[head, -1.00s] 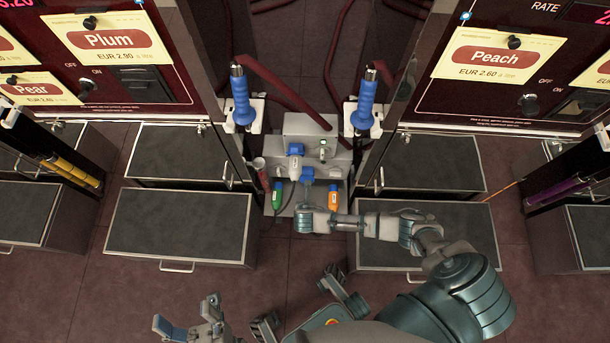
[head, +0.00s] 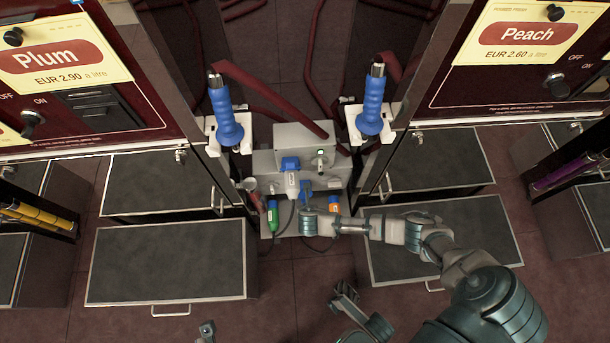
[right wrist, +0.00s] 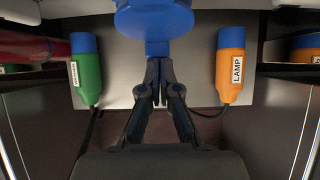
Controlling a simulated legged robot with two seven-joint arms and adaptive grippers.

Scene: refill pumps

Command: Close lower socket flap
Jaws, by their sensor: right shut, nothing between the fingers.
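The grey socket box (head: 265,160) stands between the two pump fronts. A blue part (head: 305,186), apparently the lower socket flap, shows low on it, partly hidden by my right gripper. In the right wrist view it is a large blue round piece (right wrist: 153,18) with a narrow blue tab below, cut by the top edge. My right gripper (right wrist: 157,64) is shut and empty, its tips just below that tab; contact is unclear. In the head view my right gripper (head: 305,204) is in front of the box.
A green plug (head: 272,214) and an orange plug labelled LAMP (right wrist: 230,68) flank my right gripper. A white plug with a blue top (head: 291,178) sits higher on the box. Two blue nozzles (head: 225,115) (head: 371,108) stand above. Dark cabinets (head: 170,262) lie either side.

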